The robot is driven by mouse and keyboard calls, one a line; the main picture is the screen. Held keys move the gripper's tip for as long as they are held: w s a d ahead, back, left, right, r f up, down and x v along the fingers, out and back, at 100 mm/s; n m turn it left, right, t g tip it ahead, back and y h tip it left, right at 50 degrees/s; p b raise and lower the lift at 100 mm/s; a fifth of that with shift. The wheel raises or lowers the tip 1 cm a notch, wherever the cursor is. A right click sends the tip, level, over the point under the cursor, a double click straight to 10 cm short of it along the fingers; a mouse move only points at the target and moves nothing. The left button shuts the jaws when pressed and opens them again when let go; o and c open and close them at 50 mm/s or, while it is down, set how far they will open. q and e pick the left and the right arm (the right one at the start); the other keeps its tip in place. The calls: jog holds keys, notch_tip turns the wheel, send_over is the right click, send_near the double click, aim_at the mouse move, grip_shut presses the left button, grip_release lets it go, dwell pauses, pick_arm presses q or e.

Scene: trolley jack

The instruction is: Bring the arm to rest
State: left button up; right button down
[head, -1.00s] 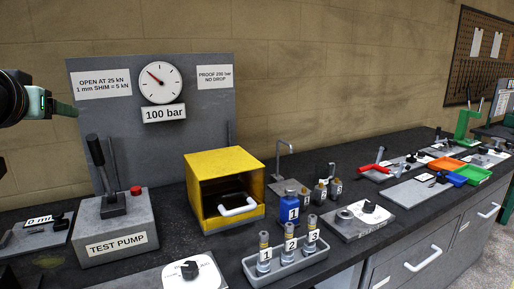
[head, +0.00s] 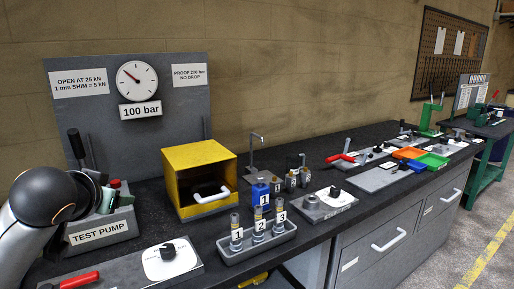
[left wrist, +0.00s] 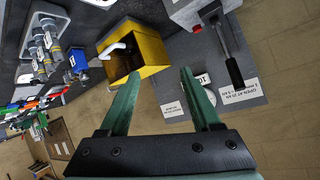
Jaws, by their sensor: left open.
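My left arm comes in at the left edge of the head view, in front of the test pump (head: 100,228) and hiding part of it. My left gripper (head: 100,190) is partly hidden there behind my own wrist. In the left wrist view my left gripper (left wrist: 160,88) has its two green fingers wide apart, with nothing between them. The yellow box (left wrist: 153,52) and the pump's black lever (left wrist: 229,52) lie beyond the fingers, apart from them as far as I can tell. My right gripper does not show.
The yellow box (head: 200,155) stands open-fronted mid-bench. A gauge panel (head: 180,105) reading 100 bar stands behind. A red-handled tool (head: 78,281) lies at the lower left.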

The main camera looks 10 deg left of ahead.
pick_arm(q)
jog(key=s+d+f+m+g+h, duration=0.1)
jog(key=s+d+f, duration=0.15)
jog(key=f, duration=0.45)
jog(key=s+d+f+m+g+h, duration=0.1)
jog(key=d+f, duration=0.3)
jog(key=f, duration=0.4)
jog(key=s+d+f+m+g+h, duration=0.1)
jog(key=s+d+f, duration=0.15)
jog(key=f, duration=0.45)
jog(key=s+d+f+g+h, duration=0.1)
jog(key=s+d+f+g, duration=0.15)
jog(key=s+f, duration=0.6)
jog(key=s+d+f+g, duration=0.2)
jog(key=s+d+f, duration=0.1)
jog(key=s+f, duration=0.55)
jog(key=w+d+f+t+h+p, duration=0.1)
jog(key=w+d+f+t+h, duration=0.1)
jog(key=f+t, duration=0.3)
jog(key=shift+w+d+f+n+t+h+p, duration=0.35)
jog(key=shift+d+f, duration=0.5)
jog(key=shift+f, duration=0.35)
